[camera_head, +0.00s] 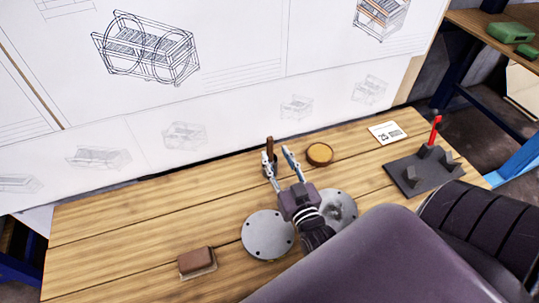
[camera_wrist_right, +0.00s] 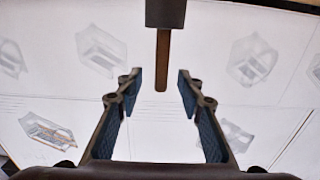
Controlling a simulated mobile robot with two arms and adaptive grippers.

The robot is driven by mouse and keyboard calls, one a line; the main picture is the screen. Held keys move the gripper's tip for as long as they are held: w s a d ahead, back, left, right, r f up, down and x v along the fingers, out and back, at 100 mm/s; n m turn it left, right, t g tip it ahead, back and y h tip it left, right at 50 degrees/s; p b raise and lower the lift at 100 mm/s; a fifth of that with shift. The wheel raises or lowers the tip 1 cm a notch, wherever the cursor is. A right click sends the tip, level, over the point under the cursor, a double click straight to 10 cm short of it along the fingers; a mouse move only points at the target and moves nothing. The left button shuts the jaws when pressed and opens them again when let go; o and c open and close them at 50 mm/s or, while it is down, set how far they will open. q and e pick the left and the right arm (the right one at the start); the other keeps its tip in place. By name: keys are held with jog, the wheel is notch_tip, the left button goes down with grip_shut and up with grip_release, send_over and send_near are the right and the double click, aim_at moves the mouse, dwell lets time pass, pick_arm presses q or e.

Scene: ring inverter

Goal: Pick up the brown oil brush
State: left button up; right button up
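The brown oil brush (camera_head: 269,145) shows as an upright brown handle near the back edge of the wooden table. In the right wrist view, the brush handle (camera_wrist_right: 162,62) comes out of a dark holder (camera_wrist_right: 165,12) at the top of the picture, which appears upside down. The brush's lower end is hidden. My right gripper (camera_head: 278,160) is open and empty, low over the table. In the right wrist view, the gripper's fingertips (camera_wrist_right: 160,82) are on either side of the handle's line, with no visible contact. My left gripper is not in view.
Two grey discs (camera_head: 267,234) (camera_head: 338,209) lie beneath my right gripper and arm. A round amber-topped item (camera_head: 320,153), a card (camera_head: 387,132) and a dark plate with a red tool (camera_head: 435,131) are to the right. A brown block (camera_head: 197,262) lies front left. The left tabletop is clear.

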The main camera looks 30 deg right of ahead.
aim_at(271, 147)
jog(key=p+x, duration=0.1)
jog(key=x, duration=0.4)
jog(key=shift+w+a+r, duration=0.1)
jog(key=shift+w, duration=0.05)
jog(key=shift+c, duration=0.2)
grip_shut()
